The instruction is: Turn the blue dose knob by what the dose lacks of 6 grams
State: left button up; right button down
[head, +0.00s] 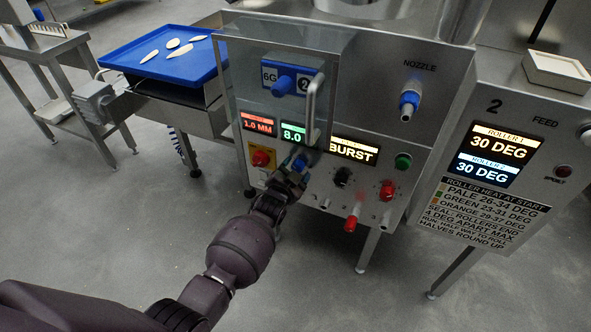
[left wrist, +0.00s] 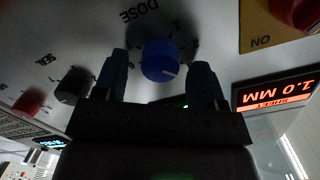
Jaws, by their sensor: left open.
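The blue dose knob (head: 299,163) is on the machine's front panel (head: 322,185), below a green display (head: 293,134) reading 8.0. My left gripper (head: 290,176) is at the knob and partly covers it. In the left wrist view the knob (left wrist: 158,62) has a white pointer mark and the word DOSE beside it. The open fingers of my left gripper (left wrist: 160,68) stand on either side of the knob, with a gap on both sides. How deep the fingertips reach along it I cannot tell. My right gripper is not in view.
A clear guard with a handle (head: 311,110) covers a blue part labelled 6G. Displays read 1.0 MM (head: 258,122) and BURST (head: 354,150). A black knob (head: 343,177) and red knob (head: 387,190) sit to the right. A blue tray (head: 165,56) holds pale pieces.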

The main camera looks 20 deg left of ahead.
pick_arm(q)
jog(key=shift+s+r, duration=0.25)
jog(key=shift+s, duration=0.15)
jog(key=s+p, duration=0.3)
jog(key=s, duration=0.6)
jog(key=shift+s+a+r, duration=0.2)
jog(key=shift+s+r, duration=0.05)
jog(key=shift+s, duration=0.05)
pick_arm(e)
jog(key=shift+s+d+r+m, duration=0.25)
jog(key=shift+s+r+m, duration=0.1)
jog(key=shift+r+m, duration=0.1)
